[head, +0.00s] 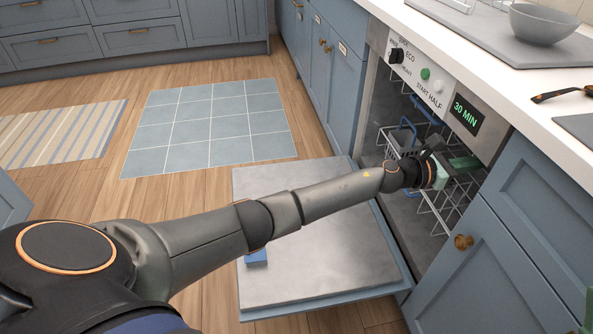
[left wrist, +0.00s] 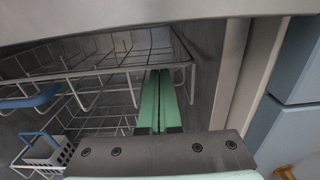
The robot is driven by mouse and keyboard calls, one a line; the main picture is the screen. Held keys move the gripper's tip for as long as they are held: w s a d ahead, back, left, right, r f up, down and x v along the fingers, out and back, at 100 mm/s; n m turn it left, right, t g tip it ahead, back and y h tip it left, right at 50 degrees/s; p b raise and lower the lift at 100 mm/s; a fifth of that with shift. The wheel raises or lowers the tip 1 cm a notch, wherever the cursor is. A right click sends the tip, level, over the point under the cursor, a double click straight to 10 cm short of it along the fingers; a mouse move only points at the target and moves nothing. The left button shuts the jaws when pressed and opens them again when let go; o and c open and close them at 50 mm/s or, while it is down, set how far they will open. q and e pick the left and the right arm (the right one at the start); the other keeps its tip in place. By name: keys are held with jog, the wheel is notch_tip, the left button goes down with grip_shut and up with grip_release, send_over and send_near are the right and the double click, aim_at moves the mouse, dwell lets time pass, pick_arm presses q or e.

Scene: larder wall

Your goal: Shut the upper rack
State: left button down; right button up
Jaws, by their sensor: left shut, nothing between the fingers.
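The upper rack is a wire basket with a blue handle (head: 409,124) on its front, in the open dishwasher under the control panel. In the left wrist view its wires (left wrist: 95,70) and blue handle (left wrist: 30,99) show at the left. My left gripper (head: 464,163) reaches over the lowered door to the rack's right part. In the wrist view its green fingers (left wrist: 158,100) are together and empty, overlapping the right end of the rack's front. I cannot tell whether they touch it. My arm and gripper hide part of the rack. Only a green sliver, possibly my right gripper, shows at the right edge.
The dishwasher door (head: 310,275) lies open below my arm, with a small blue piece (head: 256,257) on it. A lower rack with a grey basket (left wrist: 45,151) shows beneath. The control panel (head: 440,90) and white counter (head: 480,50) overhang. A cupboard (head: 500,260) stands at the right.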

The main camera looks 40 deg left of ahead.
pick_arm(q)
jog(key=shift+w+d+r, duration=0.15)
jog(key=shift+w+r, duration=0.1)
jog(key=shift+r, duration=0.05)
jog(key=shift+r, duration=0.1)
dwell(0.3)
